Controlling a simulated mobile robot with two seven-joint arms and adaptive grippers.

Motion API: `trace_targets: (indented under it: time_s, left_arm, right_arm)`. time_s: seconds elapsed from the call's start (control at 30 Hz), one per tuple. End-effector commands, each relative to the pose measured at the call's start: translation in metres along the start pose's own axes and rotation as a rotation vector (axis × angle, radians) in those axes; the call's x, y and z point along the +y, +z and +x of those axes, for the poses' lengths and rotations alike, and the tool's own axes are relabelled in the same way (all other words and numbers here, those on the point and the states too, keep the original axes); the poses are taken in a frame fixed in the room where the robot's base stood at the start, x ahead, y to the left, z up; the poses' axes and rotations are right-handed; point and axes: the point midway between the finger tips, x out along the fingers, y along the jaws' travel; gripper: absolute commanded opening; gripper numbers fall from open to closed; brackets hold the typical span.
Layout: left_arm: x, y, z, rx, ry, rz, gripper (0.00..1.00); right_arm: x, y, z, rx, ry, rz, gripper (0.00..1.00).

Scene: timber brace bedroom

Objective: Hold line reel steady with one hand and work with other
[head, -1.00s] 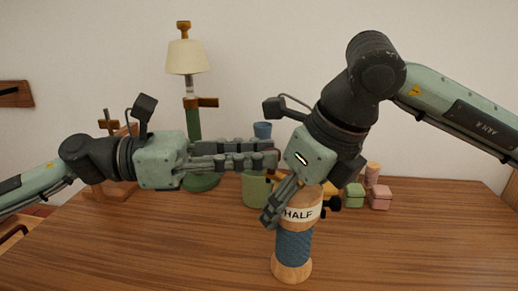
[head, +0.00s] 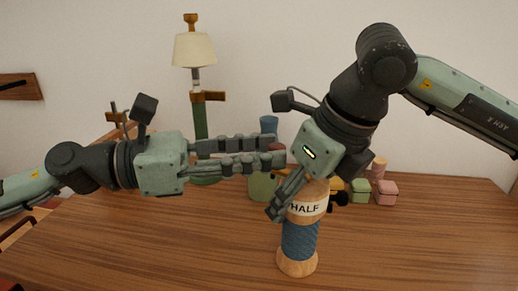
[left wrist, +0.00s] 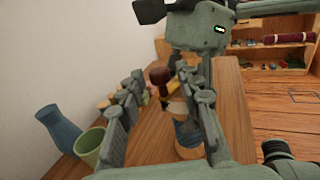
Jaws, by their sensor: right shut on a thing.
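The line reel (head: 299,240) stands upright on the wooden table, with blue line around its middle, a wooden base and a white label reading HALF. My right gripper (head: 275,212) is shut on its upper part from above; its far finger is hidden. My left gripper (head: 281,152) is level, beside and above the reel's top. In the left wrist view its fingers are spread, with a dark red knob (left wrist: 158,75) seen between them; what the knob joins to is unclear. The reel's blue winding (left wrist: 187,133) shows low between the fingers.
Behind the arms stand a lamp (head: 194,50), a green cup (head: 262,187), a blue vase (left wrist: 58,130), a green box (head: 360,190) and a pink box (head: 386,192). The table's front (head: 150,245) is clear.

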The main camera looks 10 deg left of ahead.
Motion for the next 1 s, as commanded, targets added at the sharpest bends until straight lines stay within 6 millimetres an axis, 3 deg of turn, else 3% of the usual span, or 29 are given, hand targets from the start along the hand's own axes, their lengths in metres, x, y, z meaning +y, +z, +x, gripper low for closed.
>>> trace_targets:
  time_s: [0.43,0.8,1.0]
  left_arm:
    - [0.0,0.011,0.0,-0.003,0.0,0.007,0.41]
    - [0.0,0.071,0.0,-0.004,0.0,0.009,0.41]
    - [0.0,0.095,0.0,-0.002,-0.001,0.005,0.41]
  right_arm:
    - [0.001,0.0,0.0,-0.001,0.001,-0.002,0.17]
    - [0.001,0.0,0.0,-0.001,0.001,-0.003,0.17]
    - [0.001,0.0,0.0,-0.001,0.001,-0.003,0.17]
